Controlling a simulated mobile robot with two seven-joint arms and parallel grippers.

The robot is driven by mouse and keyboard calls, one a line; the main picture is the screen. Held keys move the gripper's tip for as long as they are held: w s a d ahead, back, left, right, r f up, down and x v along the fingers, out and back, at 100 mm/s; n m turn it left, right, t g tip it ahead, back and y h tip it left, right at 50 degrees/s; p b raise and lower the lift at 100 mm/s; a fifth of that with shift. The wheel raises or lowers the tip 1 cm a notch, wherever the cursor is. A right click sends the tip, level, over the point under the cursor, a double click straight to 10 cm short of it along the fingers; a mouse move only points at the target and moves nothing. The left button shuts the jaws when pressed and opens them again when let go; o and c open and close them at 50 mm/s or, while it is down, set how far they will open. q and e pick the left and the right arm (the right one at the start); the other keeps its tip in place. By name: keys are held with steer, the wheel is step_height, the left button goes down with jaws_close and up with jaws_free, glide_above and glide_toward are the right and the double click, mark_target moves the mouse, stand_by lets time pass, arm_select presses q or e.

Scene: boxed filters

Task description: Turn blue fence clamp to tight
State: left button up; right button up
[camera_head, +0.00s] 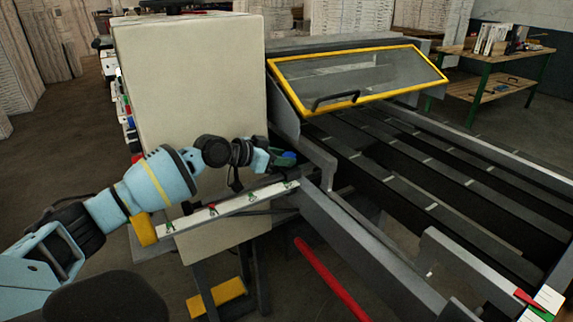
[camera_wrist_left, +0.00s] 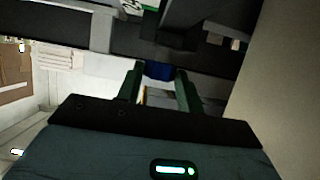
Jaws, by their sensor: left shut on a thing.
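The blue fence clamp (camera_head: 289,155) shows as a small blue piece at the inner end of the white rail, beside the beige cabinet. In the left wrist view the blue clamp (camera_wrist_left: 159,71) sits between the tips of my two green fingers. My left gripper (camera_head: 278,158) reaches it from the left and is shut on it. The fingers (camera_wrist_left: 157,78) stay apart by the clamp's width. The clamp's marking and how far it is turned cannot be made out. My right gripper is not in view.
The beige cabinet (camera_head: 195,80) stands close behind my left arm. A white rail (camera_head: 235,203) with red and green marks runs below it. A red bar (camera_head: 330,278) slopes below.

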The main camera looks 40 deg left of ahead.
arm_select(q)
steer(key=shift+f, duration=0.15)
steer(key=o, duration=1)
steer(key=shift+a, duration=0.1)
steer(key=b+v, duration=0.1)
steer(key=v, duration=0.5)
steer(key=shift+s+a, duration=0.1)
steer(key=shift+s+a+r, duration=0.25)
steer(key=shift+s+r, duration=0.05)
steer(key=shift+s, duration=0.3)
steer(key=shift+s+r, duration=0.1)
